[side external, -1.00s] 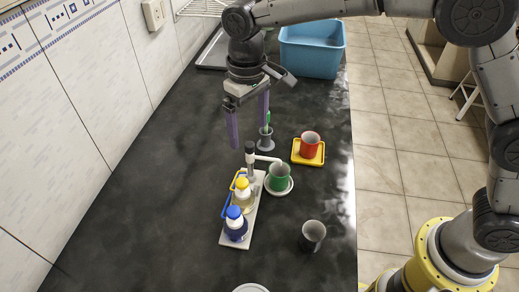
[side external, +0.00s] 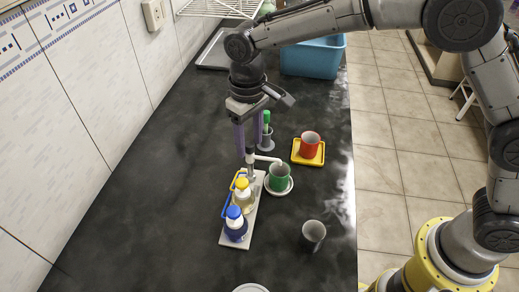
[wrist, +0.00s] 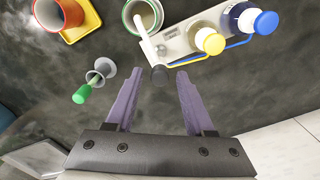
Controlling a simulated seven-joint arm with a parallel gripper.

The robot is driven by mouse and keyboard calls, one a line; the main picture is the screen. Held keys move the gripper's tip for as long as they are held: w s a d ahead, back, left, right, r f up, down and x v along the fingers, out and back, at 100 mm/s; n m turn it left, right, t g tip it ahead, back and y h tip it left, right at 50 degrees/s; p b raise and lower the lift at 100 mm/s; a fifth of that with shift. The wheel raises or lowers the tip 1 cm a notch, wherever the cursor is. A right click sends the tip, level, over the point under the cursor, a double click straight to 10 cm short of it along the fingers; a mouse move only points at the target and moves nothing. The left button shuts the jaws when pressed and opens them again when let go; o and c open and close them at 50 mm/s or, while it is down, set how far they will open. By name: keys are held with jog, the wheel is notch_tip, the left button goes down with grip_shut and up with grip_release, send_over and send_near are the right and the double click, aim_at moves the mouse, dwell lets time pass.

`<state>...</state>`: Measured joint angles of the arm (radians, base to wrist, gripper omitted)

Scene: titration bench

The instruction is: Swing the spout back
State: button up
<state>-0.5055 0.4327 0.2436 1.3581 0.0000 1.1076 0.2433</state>
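In the wrist view the spout (wrist: 145,37) ends over the cup's mouth (wrist: 140,14). The post's dark cap (wrist: 160,76) lies between the two purple fingertips in that view. My gripper (side external: 249,151) is open, pointing down over the post top, with nothing held. It also shows in the wrist view (wrist: 158,84). Whether a finger touches the cap or spout I cannot tell.
The post's white base (side external: 232,241) holds a yellow-capped bottle (side external: 243,194) and a blue-capped bottle (side external: 235,225). A green-handled tool stands in a grey holder (side external: 267,140). A red mug (side external: 309,146) sits on a yellow tray (side external: 296,157). A dark cup (side external: 313,234) stands nearer. The left counter is clear.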

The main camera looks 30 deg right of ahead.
grip_shut()
jog(key=n, duration=1.2)
jog(key=shift+c, duration=2.1)
grip_release()
grip_shut()
jog(key=n, duration=0.6)
jog(key=o, duration=1.2)
grip_release()
